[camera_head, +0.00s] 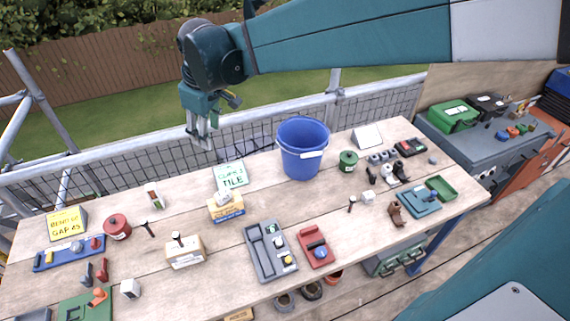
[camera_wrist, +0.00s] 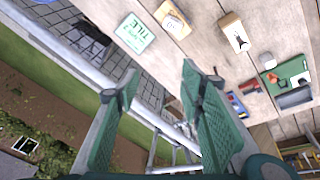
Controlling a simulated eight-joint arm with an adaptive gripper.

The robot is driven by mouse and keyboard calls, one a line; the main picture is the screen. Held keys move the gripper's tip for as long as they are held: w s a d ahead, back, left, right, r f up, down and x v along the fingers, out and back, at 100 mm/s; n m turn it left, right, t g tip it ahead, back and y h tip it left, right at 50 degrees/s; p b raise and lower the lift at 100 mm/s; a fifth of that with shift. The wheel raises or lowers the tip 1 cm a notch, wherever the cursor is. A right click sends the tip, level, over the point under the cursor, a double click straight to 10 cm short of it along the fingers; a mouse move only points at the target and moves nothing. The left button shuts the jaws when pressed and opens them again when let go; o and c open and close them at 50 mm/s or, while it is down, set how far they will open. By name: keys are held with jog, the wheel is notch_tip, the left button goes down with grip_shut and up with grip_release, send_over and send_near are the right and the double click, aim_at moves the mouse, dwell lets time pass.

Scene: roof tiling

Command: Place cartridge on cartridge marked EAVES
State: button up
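No lettering reading EAVES is legible, and I cannot tell which thing is the cartridge. A green board with a large letter E (camera_head: 85,306) lies at the near left edge of the table, partly cut off, with an orange-topped piece on it. A green board also shows at the right of the wrist view (camera_wrist: 290,72). A small white-faced block (camera_head: 130,288) stands beside the lettered board. My gripper (camera_head: 200,145) hangs above the table's far edge, by the railing. In the wrist view its fingers (camera_wrist: 160,78) are apart with nothing held between them.
A blue bucket (camera_head: 302,150) stands at the table's back middle. A grey tray (camera_head: 262,268), a red tray (camera_head: 305,234) and a cardboard box (camera_head: 184,252) lie nearer. A blue rack (camera_head: 45,262) is at left. A metal railing (camera_head: 235,119) runs behind the table.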

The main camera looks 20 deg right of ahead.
jog(key=s+d+f+m+t, duration=0.1)
jog(key=s+d+m, duration=0.3)
jog(key=s+d, duration=0.4)
jog(key=s+d+f+m+t, duration=0.2)
jog(key=s+d+m, duration=0.3)
jog(key=s, duration=1.2)
jog(key=shift+d+t+h, duration=0.4)
jog(key=shift+d+t, duration=0.1)
jog(key=shift+d, duration=1.3)
jog(key=shift+f, duration=0.1)
notch_tip(320, 180, down, 7)
jog(key=b, duration=0.7)
jog(key=shift+f, duration=0.1)
